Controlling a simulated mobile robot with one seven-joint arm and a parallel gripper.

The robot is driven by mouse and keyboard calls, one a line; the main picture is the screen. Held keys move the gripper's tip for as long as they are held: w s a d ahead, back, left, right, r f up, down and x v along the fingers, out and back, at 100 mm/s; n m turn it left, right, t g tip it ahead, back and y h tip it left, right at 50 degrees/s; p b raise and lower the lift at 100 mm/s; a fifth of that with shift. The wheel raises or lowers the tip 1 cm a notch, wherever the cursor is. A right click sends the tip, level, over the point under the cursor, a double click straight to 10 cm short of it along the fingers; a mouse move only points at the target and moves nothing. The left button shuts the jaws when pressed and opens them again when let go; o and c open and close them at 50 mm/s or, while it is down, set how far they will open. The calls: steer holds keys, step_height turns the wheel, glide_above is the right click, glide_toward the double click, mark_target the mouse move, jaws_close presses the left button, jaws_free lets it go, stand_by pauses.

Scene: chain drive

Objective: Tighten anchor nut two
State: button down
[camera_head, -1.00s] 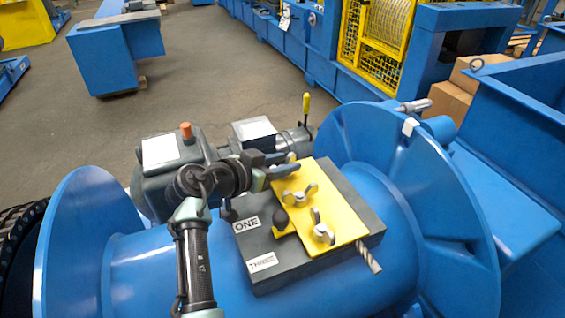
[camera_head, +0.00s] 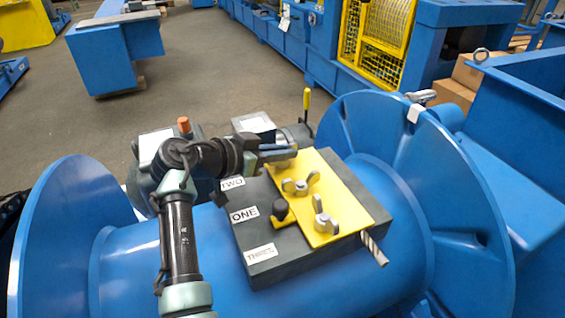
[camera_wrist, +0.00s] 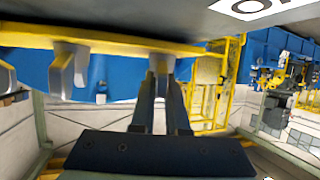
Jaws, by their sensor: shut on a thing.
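A yellow clamp plate (camera_head: 348,208) lies on a dark grey block labelled TWO (camera_head: 232,183), ONE (camera_head: 244,214) and THREE (camera_head: 260,253). Two grey wing nuts show on the plate, a middle one (camera_head: 300,187) and a near one (camera_head: 324,222). My gripper (camera_head: 290,152) is at the plate's far end, beside the TWO label, and hides the nut there in the head view. In the wrist view my gripper (camera_wrist: 163,88) is shut on that wing nut (camera_wrist: 160,64), with another nut (camera_wrist: 68,70) to its left.
The block sits on a blue drum (camera_head: 160,262) between two flanges, the right one (camera_head: 440,190) close to the plate. A black knob (camera_head: 280,208) stands beside the middle nut. A rope end (camera_head: 374,248) sticks out below the plate. A yellow-handled lever (camera_head: 306,103) stands behind.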

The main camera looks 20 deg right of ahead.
steer(key=shift+w+f+m+g+h+b, duration=0.15)
steer(key=shift+m+g+b, duration=0.6)
steer(key=shift+b, duration=0.8)
steer(key=shift+s+f+m+g+h+b, duration=0.1)
steer(key=shift+m+g+h+b, duration=0.15)
steer(key=shift+m+g+b, duration=0.9)
steer(key=shift+n+b, duration=0.4)
steer(key=shift+b, duration=0.25)
steer(key=shift+r+m+b, duration=0.2)
steer(key=shift+m+b, duration=0.1)
steer(key=shift+b, duration=0.05)
steer(key=c, duration=0.9)
jaws_free()
steer(key=p+v, duration=0.1)
steer(key=v, duration=0.4)
steer(key=p+v, duration=0.1)
steer(key=v, duration=0.5)
steer(key=shift+w+a+r, duration=0.1)
steer(key=shift+a+r, duration=0.05)
steer(key=shift+a, duration=0.05)
steer(key=shift+v, duration=0.8)
